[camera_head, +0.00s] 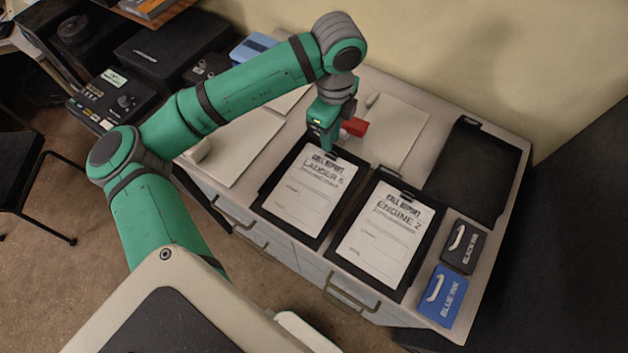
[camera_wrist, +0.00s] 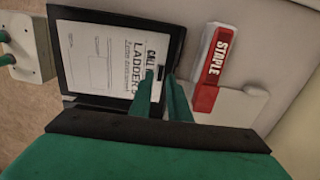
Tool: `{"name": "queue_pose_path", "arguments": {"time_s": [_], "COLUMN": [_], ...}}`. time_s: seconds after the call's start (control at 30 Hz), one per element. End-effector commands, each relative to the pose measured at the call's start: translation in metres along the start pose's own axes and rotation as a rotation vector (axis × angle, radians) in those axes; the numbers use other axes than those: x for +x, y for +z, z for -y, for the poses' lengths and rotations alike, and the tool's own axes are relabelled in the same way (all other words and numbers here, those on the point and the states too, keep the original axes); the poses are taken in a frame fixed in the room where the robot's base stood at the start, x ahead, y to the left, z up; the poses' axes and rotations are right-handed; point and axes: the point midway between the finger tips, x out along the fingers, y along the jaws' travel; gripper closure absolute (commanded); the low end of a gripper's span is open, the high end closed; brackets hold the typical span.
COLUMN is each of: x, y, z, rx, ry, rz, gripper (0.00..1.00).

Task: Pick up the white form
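Two white forms lie on black clipboards on the desk. One is headed CALL REPORT, LADDER 5 (camera_head: 309,196) and also fills much of the wrist view (camera_wrist: 95,55). The other is headed CALL REPORT, ENGINE 2 (camera_head: 384,236), to its right. My gripper (camera_head: 329,146) points down at the top edge of the ladder clipboard (camera_head: 265,192). In the wrist view its green fingers (camera_wrist: 161,77) stand a little apart, near the dark clip and the form's heading. Nothing shows held between them. Whether they touch the board is unclear.
A red stapler (camera_head: 355,127) lies close behind my gripper. Pale blank sheets (camera_head: 395,138) lie behind and left. A black tray (camera_head: 470,175) is at right, with black (camera_head: 463,246) and blue (camera_head: 443,295) ink boxes in front of it.

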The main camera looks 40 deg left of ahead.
Motion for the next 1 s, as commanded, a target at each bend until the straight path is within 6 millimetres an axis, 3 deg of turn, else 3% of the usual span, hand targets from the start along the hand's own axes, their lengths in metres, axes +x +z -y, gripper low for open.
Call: {"name": "queue_pose_path", "arguments": {"time_s": [0.4, 0.63, 0.67, 0.73, 1.0], "x": [0.047, 0.049, 0.049, 0.049, 0.049], "y": [0.003, 0.003, 0.003, 0.003, 0.003], "z": [0.002, 0.002, 0.002, 0.002, 0.002], "rx": [0.001, 0.001, 0.001, 0.001, 0.001], "ry": [0.001, 0.000, 0.000, 0.000, 0.000], "rz": [-0.001, -0.001, -0.001, -0.001, 0.000], "gripper": [0.84, 0.84, 0.86, 1.00, 1.00]}}
